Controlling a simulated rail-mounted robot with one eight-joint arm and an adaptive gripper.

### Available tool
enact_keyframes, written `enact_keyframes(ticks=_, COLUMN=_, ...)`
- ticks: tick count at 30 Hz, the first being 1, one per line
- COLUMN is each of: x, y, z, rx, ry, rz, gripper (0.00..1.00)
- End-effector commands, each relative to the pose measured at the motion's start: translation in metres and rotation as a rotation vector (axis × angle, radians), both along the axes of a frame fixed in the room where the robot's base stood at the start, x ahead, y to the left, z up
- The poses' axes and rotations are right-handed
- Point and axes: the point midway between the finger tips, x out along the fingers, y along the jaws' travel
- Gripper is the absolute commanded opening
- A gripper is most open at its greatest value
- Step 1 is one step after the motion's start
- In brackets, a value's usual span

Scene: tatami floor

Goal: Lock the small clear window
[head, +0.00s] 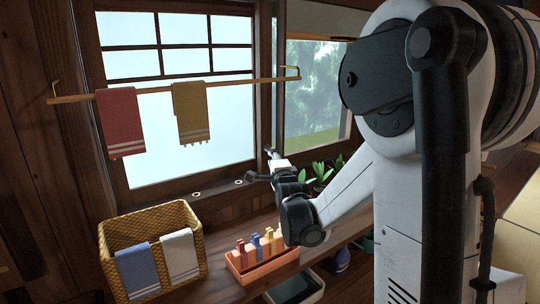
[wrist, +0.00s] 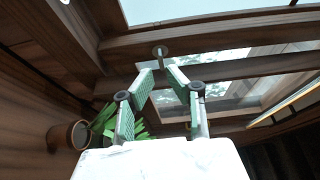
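The clear window (head: 314,90), with trees behind it, is right of the gridded window in the head view. My gripper (head: 262,170) reaches up to the frame post between them. In the wrist view, my gripper (wrist: 159,72) has its two fingers angled inward, with a gap between the tips. A small round metal latch (wrist: 160,52) on the dark wooden frame sits just beyond that gap. I cannot tell whether the tips touch it. In the head view the latch area is too small and partly hidden by my gripper.
A rod (head: 180,88) with a red towel (head: 122,122) and a yellow towel (head: 190,112) crosses the gridded window (head: 180,60). Below are a wicker basket (head: 178,218), an orange tray (head: 262,264) of pegs and a dark bin (head: 294,289). A plant (head: 322,175) stands near my arm.

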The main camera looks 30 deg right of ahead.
Motion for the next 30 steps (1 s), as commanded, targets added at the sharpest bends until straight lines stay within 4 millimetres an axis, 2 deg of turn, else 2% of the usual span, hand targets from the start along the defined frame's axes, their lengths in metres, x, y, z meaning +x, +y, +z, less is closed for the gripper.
enact_keyframes(ticks=3, x=-0.020, y=0.006, z=0.000, rx=0.002, ry=-0.001, rz=0.000, gripper=0.15)
enact_keyframes(ticks=9, x=-0.038, y=0.011, z=0.000, rx=0.001, ry=0.000, rz=0.000, gripper=0.15)
enact_keyframes(ticks=30, x=-0.044, y=0.017, z=0.001, rx=-0.016, ry=0.019, rz=0.006, gripper=0.15)
